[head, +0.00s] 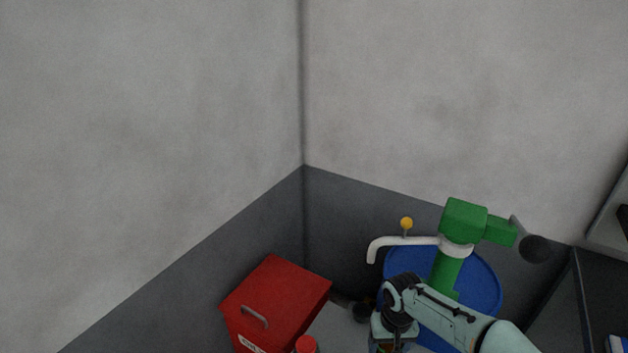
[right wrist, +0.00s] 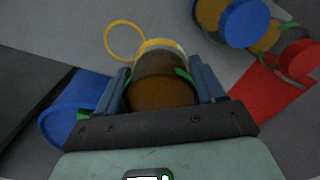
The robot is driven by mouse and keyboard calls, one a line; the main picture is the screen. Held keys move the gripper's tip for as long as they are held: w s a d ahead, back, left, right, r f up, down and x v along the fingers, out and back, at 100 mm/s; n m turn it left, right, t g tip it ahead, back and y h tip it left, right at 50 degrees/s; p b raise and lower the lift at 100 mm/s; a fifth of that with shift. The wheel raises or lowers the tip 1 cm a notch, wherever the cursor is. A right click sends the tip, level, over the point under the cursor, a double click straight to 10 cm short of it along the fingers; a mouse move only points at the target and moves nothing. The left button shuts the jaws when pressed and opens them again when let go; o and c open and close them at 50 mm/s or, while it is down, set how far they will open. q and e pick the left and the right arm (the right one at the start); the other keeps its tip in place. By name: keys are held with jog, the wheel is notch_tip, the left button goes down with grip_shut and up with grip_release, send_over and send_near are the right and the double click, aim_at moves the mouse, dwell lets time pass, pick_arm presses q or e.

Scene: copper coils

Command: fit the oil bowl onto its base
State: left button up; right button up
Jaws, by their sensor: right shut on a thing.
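In the right wrist view an amber, see-through bowl (right wrist: 160,90) with a yellow rim and green marks sits between the two blue-grey fingers of my right gripper (right wrist: 165,88). The gripper is shut on it. In the head view my right gripper (head: 390,338) is low in the frame, in front of the blue drum, and the bowl is mostly hidden there. I cannot pick out the base with certainty. My left gripper is not in view.
A blue drum (head: 487,283) with a green hand pump (head: 463,221) stands behind my right arm. A red box (head: 275,293) is to the left. A loose yellow ring (right wrist: 107,33), a blue-capped jar (right wrist: 245,22) and a red-capped jar (right wrist: 298,60) lie beyond the gripper.

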jog(key=r+p, duration=0.1)
jog(key=p, duration=0.3)
jog(key=s+r+p, duration=0.1)
jog(key=r+p, duration=0.1)
jog(key=p, duration=0.1)
jog(key=shift+r+p, duration=0.3)
jog(key=shift+p, duration=0.1)
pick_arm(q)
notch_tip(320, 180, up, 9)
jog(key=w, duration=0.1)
pick_arm(e)
jog(key=shift+p, duration=0.35)
jog(key=s+d+r+m+b, duration=0.25)
jog(key=d+m+b, duration=0.35)
jog(key=d+b, duration=0.4)
pick_arm(q)
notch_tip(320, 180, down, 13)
jog(key=b, duration=0.3)
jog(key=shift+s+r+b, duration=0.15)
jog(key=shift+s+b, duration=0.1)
jog(key=shift+b, duration=0.1)
pick_arm(e)
jog(key=f, duration=0.6)
jog(key=a+f, duration=0.1)
jog(key=f, duration=1.2)
jog(key=shift+s+a+f, duration=0.25)
jog(key=shift+s, duration=0.1)
